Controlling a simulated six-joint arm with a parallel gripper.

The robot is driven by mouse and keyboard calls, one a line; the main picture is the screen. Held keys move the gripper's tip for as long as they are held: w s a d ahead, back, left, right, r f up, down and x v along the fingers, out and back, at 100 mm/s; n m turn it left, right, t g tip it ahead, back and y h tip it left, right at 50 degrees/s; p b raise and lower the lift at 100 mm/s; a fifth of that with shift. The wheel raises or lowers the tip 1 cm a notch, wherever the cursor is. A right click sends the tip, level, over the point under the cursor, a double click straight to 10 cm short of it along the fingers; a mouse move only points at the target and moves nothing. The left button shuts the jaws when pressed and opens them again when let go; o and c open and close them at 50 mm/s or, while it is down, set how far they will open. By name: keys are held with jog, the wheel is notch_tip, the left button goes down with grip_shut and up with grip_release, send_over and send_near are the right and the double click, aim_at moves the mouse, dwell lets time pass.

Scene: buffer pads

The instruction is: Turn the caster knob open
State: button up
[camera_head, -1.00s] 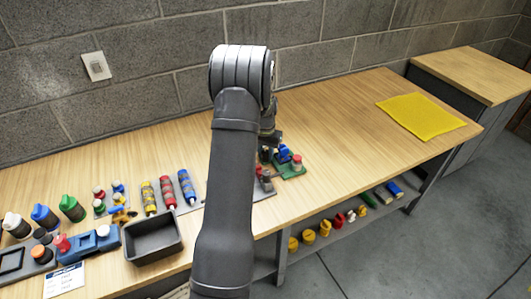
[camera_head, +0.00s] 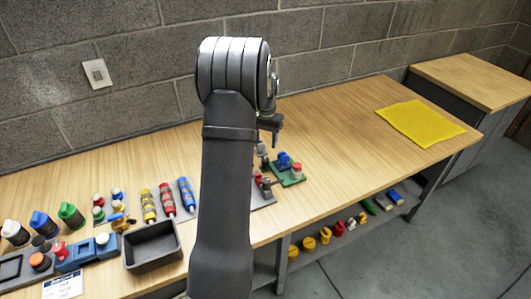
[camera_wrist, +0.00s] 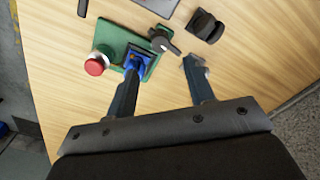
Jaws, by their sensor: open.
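My gripper (camera_wrist: 164,66) is open, its two fingers apart with nothing between the tips in the wrist view. A green board (camera_wrist: 120,48) lies ahead of the left finger. It bears a red-topped knob (camera_wrist: 94,67) and a blue part (camera_wrist: 138,62), which the left fingertip overlaps; contact is unclear. A grey knob with a dark lever (camera_wrist: 164,42) is just beyond the gap between the fingers. A black knob-like part (camera_wrist: 205,26) stands on the wood beyond the right finger. I cannot tell which of these is the caster knob. In the head view my arm partly hides this area.
The wooden bench (camera_head: 345,140) is clear right of the green board (camera_head: 292,180), up to a yellow mat (camera_head: 420,124). A dark open bin (camera_head: 151,246), coloured cylinders and bottles stand at left. Small coloured parts lie on a lower shelf. A block wall is behind.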

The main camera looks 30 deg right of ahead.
notch_tip(320, 180, up, 7)
send_over(265, 159)
jog(key=shift+s+r, duration=0.1)
jog(key=shift+r, duration=0.1)
jog(key=shift+m, duration=0.8)
notch_tip(265, 159, down, 18)
jog(key=shift+r, duration=0.25)
jog(key=c, duration=1)
